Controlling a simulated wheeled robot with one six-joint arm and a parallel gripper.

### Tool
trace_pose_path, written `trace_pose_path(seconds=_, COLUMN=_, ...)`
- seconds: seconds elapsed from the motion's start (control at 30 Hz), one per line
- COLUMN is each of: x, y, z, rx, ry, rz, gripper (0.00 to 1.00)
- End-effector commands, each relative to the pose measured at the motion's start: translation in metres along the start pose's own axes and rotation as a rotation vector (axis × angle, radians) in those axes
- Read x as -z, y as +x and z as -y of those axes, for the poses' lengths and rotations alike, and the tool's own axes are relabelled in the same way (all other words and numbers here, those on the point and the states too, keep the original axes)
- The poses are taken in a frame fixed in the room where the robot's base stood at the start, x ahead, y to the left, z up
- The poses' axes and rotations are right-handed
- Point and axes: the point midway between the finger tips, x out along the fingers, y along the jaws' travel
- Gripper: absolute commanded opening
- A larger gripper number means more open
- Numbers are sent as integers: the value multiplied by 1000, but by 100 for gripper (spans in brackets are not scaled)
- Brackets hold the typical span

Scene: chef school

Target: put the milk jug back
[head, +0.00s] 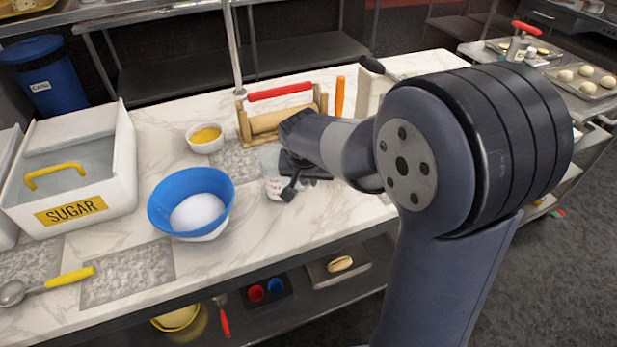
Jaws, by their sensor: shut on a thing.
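The milk jug (271,187), a clear jug with red markings, is at the middle of the white marble counter (330,218). My gripper (291,186) reaches in from the right and is shut on the jug's right side. The gripper and wrist hide part of the jug. I cannot tell whether the jug's base touches the counter.
Left of the jug are a blue bowl (190,187) holding white contents and a small yellow-filled bowl (206,137). A rolling-pin rack (243,127) stands behind. Grey speckled patches (130,275) mark the counter. The sugar bin (118,185) is far left; the front right counter is bare.

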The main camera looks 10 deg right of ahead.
Motion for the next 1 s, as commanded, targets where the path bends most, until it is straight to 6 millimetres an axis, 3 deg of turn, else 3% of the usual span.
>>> trace_pose_path(seconds=0.23, x=-1, y=4, z=0, rx=1, ry=1, rz=-1, gripper=0)
trace_pose_path(seconds=0.27, x=-1, y=2, z=0, rx=0, ry=1, rz=-1, gripper=14)
trace_pose_path(seconds=0.5, x=-1, y=2, z=0, rx=0, ry=1, rz=0, gripper=33)
trace_pose_path(seconds=0.83, x=1, y=-2, z=0, rx=0, ry=1, rz=-1, gripper=33)
trace_pose_path(seconds=1.0, x=2, y=-26, z=1, rx=3, ry=2, rz=-5, gripper=33)
